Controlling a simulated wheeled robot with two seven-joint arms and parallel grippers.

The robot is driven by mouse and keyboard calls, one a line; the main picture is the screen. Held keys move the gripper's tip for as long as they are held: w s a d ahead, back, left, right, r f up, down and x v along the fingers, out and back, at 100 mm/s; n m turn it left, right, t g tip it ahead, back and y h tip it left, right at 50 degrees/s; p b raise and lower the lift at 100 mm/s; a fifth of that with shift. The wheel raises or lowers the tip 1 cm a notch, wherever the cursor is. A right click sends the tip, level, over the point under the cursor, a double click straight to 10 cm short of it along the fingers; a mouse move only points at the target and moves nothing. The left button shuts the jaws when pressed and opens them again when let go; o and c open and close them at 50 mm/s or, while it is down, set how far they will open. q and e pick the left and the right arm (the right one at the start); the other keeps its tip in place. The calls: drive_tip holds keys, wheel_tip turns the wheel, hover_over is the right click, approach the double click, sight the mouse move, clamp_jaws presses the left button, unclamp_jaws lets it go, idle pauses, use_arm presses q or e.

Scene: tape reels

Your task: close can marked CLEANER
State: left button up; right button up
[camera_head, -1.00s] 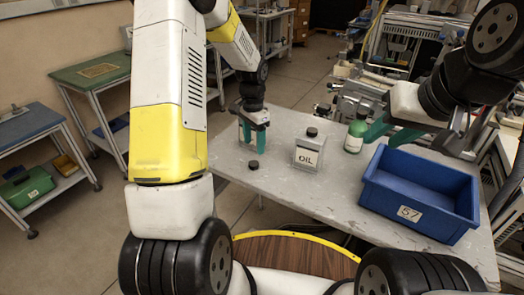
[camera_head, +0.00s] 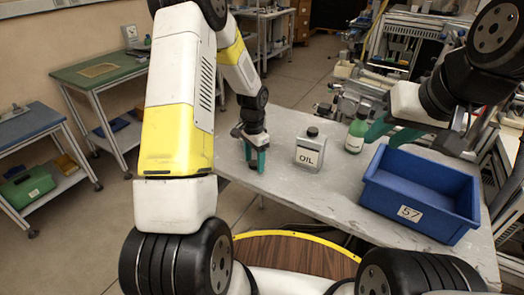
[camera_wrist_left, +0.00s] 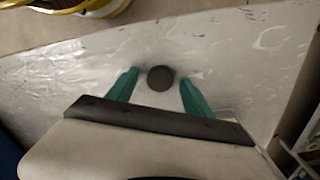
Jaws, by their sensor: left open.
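My left gripper (camera_head: 258,160) points down over the near left part of the table. In the left wrist view its green fingers (camera_wrist_left: 160,90) are open, one on each side of a round dark cap (camera_wrist_left: 160,78), with gaps to both. In the head view the cap is hidden by the gripper. No can marked CLEANER can be read; the area behind my left gripper is hidden. My right gripper (camera_head: 390,132) hangs near the blue bin, its teal fingers apart with nothing seen between them.
A grey can marked OIL (camera_head: 310,148) with a dark cap stands right of my left gripper. A blue bin (camera_head: 408,212) marked 57 takes the right of the grey table (camera_head: 300,185). The table's front middle is clear.

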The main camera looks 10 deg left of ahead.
sight(254, 165)
use_arm(q)
drive_tip(key=shift+c, duration=0.4)
clamp_jaws()
drive_tip(key=shift+r, duration=0.55)
drive_tip(key=r, duration=0.1)
drive_tip(key=s+r, duration=0.1)
drive_tip(key=shift+s+r, duration=0.1)
drive_tip(key=shift+r, duration=0.2)
drive_tip(key=s+r, duration=0.1)
drive_tip(key=s, duration=1.4)
drive_tip(key=shift+r, duration=0.15)
drive_tip(key=shift+w+d, duration=0.1)
